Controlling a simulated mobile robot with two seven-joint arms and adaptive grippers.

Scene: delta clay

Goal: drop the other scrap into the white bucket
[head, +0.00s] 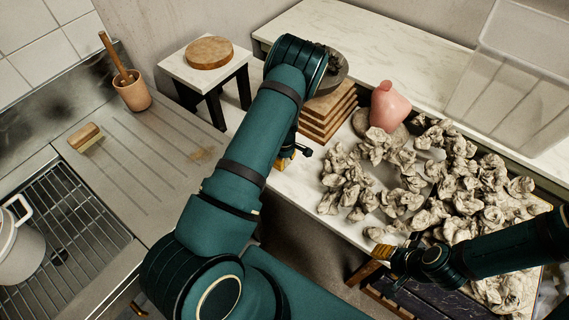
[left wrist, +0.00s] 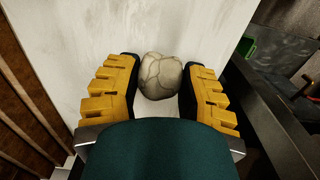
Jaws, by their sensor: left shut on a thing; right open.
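My left gripper (head: 286,160) shows by its yellow fingers at the front edge of the pale worktop, partly hidden by my arm. In the left wrist view its two fingers (left wrist: 160,85) are shut on a rounded, cracked grey clay scrap (left wrist: 160,72), with a pale surface beyond it. The scrap is hidden in the head view. My right gripper (head: 378,254) is open at the worktop's front edge, near the clay lumps. A white vessel with a handle (head: 20,250) is cut off at the far left; I cannot tell whether it is the white bucket.
Many grey clay lumps (head: 460,175) cover the worktop's right part. A pink vase (head: 388,105) and stacked wooden boards (head: 328,108) stand behind. A translucent tub (head: 512,85) is at the back right. A terracotta pot (head: 132,92) and brush (head: 85,136) are on the left counter, mostly clear.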

